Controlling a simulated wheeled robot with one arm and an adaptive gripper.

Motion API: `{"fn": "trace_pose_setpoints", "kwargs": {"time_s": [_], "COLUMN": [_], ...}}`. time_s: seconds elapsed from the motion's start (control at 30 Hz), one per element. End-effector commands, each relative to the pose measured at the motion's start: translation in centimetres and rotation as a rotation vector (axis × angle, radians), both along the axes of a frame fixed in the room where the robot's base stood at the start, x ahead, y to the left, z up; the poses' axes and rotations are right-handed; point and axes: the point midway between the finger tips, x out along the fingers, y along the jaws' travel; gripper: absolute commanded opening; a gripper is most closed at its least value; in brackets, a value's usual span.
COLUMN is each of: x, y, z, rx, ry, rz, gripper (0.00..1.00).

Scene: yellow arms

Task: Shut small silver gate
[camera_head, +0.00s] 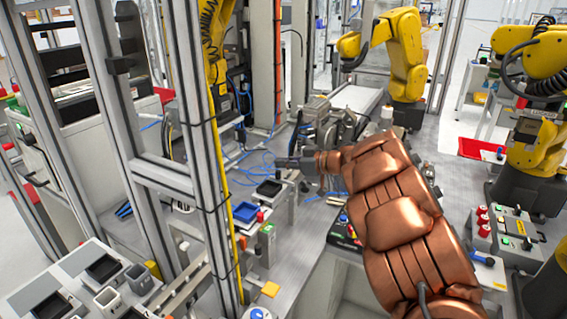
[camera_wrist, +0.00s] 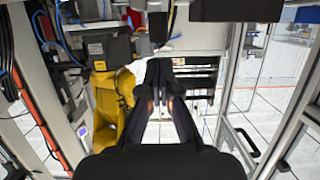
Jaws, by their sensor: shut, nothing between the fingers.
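In the wrist view, a silver aluminium frame with a clear panel (camera_wrist: 232,85) stands upright to the right of my gripper. A dark curved handle (camera_wrist: 245,141) shows low by this frame. It may be the small silver gate, but I cannot tell for certain, nor how far it stands open. My gripper (camera_wrist: 159,66) is shut and empty, its dark fingers together in the middle of the wrist view, apart from the frame. In the head view my gripper (camera_head: 284,162) points left over the workbench, at the end of my copper-coloured arm. No gate is clearly recognisable near it there.
Tall silver posts (camera_head: 128,140) stand left of my gripper. A yellow robot arm (camera_head: 392,50) stands behind, and another (camera_head: 540,80) at the right. Blue cables and small trays (camera_head: 246,211) crowd the bench (camera_head: 300,250). A yellow machine part (camera_wrist: 108,108) is left of my fingers.

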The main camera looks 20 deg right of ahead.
Motion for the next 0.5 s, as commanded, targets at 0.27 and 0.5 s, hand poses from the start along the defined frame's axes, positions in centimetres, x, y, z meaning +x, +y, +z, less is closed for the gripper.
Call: {"fn": "trace_pose_setpoints", "kwargs": {"time_s": [0.27, 0.5], "x": [0.0, -2.3], "y": [0.3, -2.2], "z": [2.7, 3.1], "rx": [0.0, -0.001], "ry": [0.0, -0.001], "rz": [0.004, 0.002], "gripper": [0.0, 0.0]}}
